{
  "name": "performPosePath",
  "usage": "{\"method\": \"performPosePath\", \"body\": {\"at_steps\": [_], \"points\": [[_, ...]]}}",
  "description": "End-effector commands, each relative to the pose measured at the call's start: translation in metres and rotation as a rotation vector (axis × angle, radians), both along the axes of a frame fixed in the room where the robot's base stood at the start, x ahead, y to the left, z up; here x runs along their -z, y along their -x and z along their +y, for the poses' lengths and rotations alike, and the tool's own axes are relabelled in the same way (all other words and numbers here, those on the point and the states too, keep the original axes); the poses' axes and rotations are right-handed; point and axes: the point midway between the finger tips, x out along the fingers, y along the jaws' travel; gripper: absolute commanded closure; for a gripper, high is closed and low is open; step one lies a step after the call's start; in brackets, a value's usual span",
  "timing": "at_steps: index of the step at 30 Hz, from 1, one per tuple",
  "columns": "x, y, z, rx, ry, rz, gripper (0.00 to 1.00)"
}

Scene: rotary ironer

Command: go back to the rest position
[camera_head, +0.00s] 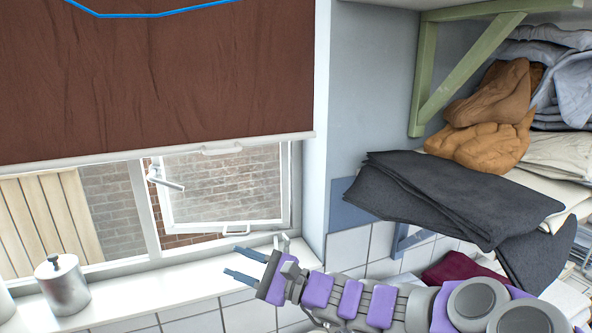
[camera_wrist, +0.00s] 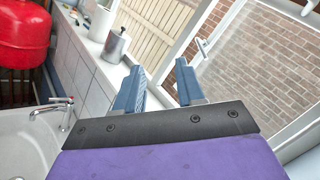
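My gripper (camera_head: 246,265) is at the lower middle of the head view, in front of the window sill, at the end of my purple and grey arm. Its two blue-grey fingers are apart with nothing between them. The wrist view also shows the gripper (camera_wrist: 160,86) open and empty, with the sill and window behind the fingers. No marker of a rest position shows in either view.
A metal canister (camera_head: 64,287) stands on the window sill (camera_head: 150,297). A brown blind (camera_head: 160,75) covers the upper window. Folded dark cloth (camera_head: 450,195) lies at the right beside my arm. The wrist view shows a sink tap (camera_wrist: 55,110) and a red container (camera_wrist: 22,32) at left.

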Motion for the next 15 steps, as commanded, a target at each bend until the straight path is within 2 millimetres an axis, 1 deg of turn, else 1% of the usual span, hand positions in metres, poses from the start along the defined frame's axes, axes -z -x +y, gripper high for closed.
{"method": "performPosePath", "body": {"at_steps": [1,2,3,4,5,6,8,9,11,12,14,15], "points": [[0.0,0.031,0.01,-0.073,0.067,-0.079,0.62],[0.001,0.05,0.016,-0.121,0.108,-0.123,0.62],[0.005,0.076,0.022,-0.184,0.168,-0.179,0.62],[0.011,0.094,0.025,-0.229,0.214,-0.216,0.62],[0.017,0.112,0.027,-0.274,0.263,-0.252,0.62],[0.028,0.135,0.027,-0.331,0.33,-0.299,0.62],[0.047,0.167,0.023,-0.415,0.435,-0.359,0.62],[0.061,0.187,0.018,-0.47,0.509,-0.397,0.62],[0.085,0.214,0.005,-0.547,0.624,-0.442,0.62],[0.102,0.229,-0.007,-0.595,0.705,-0.465,0.62],[0.127,0.251,-0.028,-0.667,0.829,-0.489,0.62],[0.143,0.265,-0.044,-0.713,0.911,-0.5,0.62]]}}
